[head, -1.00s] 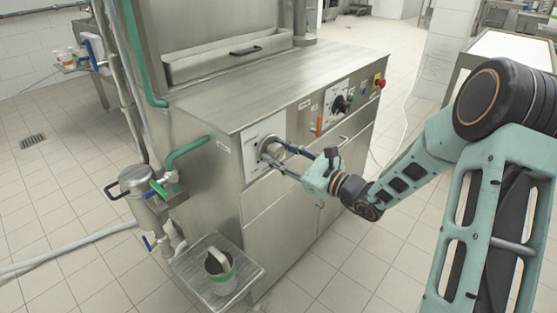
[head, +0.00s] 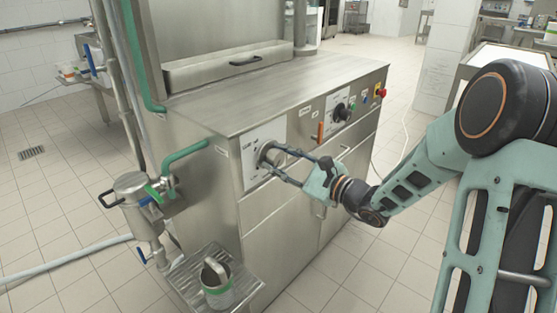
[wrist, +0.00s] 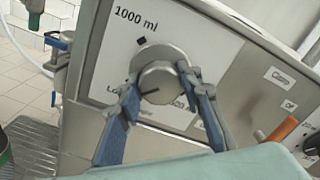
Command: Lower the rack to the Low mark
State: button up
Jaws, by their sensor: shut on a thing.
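A round metal knob (wrist: 160,82) sits on a white dial plate (wrist: 125,45) marked "1000 ml" at the top. A label beginning "Lo" is partly hidden behind the left finger, and another label at lower right is partly covered. The knob (head: 268,154) also shows on the machine's front in the head view. My gripper (wrist: 163,92) is shut on it, one finger on each side. In the head view my gripper (head: 276,160) reaches it from the right. A slatted metal rack (head: 250,284) stands out low at the machine's left, holding a green-banded cup (head: 217,292).
A second dial (head: 341,110), an orange handle (head: 321,131) and a red button (head: 380,92) are further right on the front. A metal canister (head: 136,190) with pipes stands left above the rack. The floor in front is clear.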

jog(key=o, duration=1.2)
jog(key=shift+c, duration=0.2)
jog(key=v, duration=1.2)
jog(key=shift+s, duration=0.1)
